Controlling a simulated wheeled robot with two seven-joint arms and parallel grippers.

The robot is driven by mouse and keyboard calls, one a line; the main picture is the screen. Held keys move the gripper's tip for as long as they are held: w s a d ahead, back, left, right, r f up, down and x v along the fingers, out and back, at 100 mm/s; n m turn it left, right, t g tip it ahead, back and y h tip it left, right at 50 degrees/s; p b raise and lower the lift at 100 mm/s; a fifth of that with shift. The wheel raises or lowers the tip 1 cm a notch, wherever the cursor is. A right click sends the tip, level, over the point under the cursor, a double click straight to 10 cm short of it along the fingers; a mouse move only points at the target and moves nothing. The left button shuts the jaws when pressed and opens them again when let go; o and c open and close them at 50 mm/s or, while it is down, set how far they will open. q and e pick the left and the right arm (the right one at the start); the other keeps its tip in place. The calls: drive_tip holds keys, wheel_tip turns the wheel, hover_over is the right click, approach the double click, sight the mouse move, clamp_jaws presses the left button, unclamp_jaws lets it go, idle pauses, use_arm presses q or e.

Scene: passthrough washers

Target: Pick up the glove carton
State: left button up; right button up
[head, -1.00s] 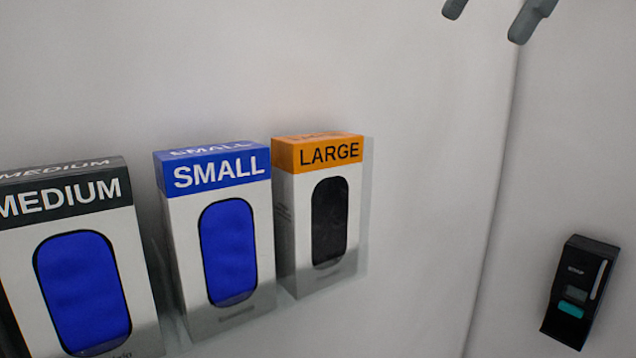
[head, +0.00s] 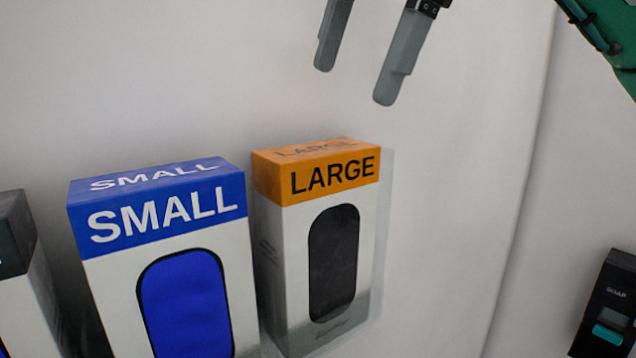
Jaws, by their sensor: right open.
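Three glove cartons stand in a row against the pale wall. The LARGE carton (head: 372,222) has an orange top band and a dark oval window. The SMALL carton (head: 105,290) has a blue band and a blue window, left of it. A third carton with a dark band (head: 15,235) is cut off by the left edge. My right gripper (head: 354,78) is open and empty, its two grey fingers pointing down, above the LARGE carton and apart from it. My left gripper is out of view.
A clear holder edge (head: 384,215) shows along the right side of the LARGE carton. A black dispenser (head: 608,312) with a teal part is at the lower right. My green arm link crosses the upper right corner. The wall between is bare.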

sight(324, 149)
drive_tip(key=x, duration=0.3)
drive_tip(key=shift+w, duration=0.25)
drive_tip(key=shift+p+x, duration=1.05)
drive_tip(key=shift+x, duration=0.1)
drive_tip(key=p+x, duration=0.1)
drive_tip(key=x, duration=0.2)
drive_tip(key=shift+w+a+p, duration=0.15)
drive_tip(key=shift+a+p, duration=0.1)
drive_tip(key=shift+p, duration=0.15)
drive_tip(key=shift+w+f, duration=0.15)
drive_tip(key=shift+f, duration=0.35)
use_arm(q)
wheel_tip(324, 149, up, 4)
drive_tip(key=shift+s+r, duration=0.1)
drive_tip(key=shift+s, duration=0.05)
use_arm(e)
drive_tip(key=shift+a, duration=0.1)
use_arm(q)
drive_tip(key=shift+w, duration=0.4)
use_arm(e)
drive_tip(key=shift+f, duration=0.15)
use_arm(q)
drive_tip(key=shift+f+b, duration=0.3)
